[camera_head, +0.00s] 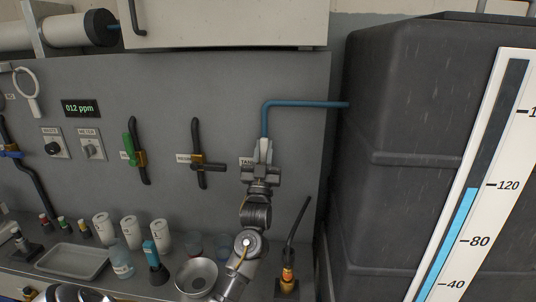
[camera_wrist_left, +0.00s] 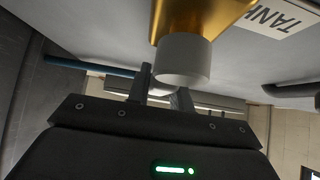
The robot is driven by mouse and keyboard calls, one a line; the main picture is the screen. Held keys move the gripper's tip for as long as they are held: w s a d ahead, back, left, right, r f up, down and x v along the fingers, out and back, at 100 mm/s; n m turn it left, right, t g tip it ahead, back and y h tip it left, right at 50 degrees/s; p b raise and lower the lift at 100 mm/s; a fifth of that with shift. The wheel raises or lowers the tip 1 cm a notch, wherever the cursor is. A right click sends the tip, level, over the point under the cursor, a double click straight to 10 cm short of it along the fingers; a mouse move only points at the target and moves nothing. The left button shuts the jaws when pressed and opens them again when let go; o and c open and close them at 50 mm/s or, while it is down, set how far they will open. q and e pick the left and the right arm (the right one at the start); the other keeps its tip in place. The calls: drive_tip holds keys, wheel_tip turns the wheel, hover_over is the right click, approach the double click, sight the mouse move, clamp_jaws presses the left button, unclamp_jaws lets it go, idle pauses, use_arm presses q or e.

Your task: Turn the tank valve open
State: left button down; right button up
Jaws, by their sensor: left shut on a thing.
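The tank valve's gold body (camera_wrist_left: 200,14) and its pale round end (camera_wrist_left: 183,60) show in the left wrist view, beside the TANK label (camera_wrist_left: 278,17). In the head view my gripper covers most of the valve, below the blue pipe (camera_head: 300,104) that runs to the tank. My left gripper (camera_head: 263,152) is at the valve, shut on it; its fingers also show in the left wrist view (camera_wrist_left: 162,92). The dark tank (camera_head: 410,120) stands at the right. My right gripper is not in view.
A green-handled valve (camera_head: 129,150) and a dark-handled valve (camera_head: 208,166) are on the panel to the left. The level gauge (camera_head: 467,215) reads near 120. A metal bowl (camera_head: 197,275), bottles, a tray (camera_head: 72,262) and a hose nozzle (camera_head: 288,275) crowd the bench below.

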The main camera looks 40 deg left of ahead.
use_arm(q)
drive_tip(key=shift+a+f+n+g+y, duration=0.15)
drive_tip(key=shift+n+g+y, duration=0.2)
drive_tip(key=shift+n, duration=0.25)
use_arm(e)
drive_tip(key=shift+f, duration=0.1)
use_arm(q)
drive_tip(key=c, duration=1.2)
unclamp_jaws()
drive_tip(key=shift+c, duration=0.2)
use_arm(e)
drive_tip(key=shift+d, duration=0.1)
use_arm(q)
drive_tip(key=shift+s, duration=0.1)
drive_tip(key=b+v, duration=0.3)
drive_tip(key=v, duration=0.7)
drive_tip(key=shift+f, duration=0.25)
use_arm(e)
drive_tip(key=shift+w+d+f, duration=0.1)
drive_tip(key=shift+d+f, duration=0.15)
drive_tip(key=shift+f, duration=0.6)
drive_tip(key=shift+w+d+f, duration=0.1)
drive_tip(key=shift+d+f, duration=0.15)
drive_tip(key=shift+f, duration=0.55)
use_arm(q)
drive_tip(key=shift+d, duration=0.3)
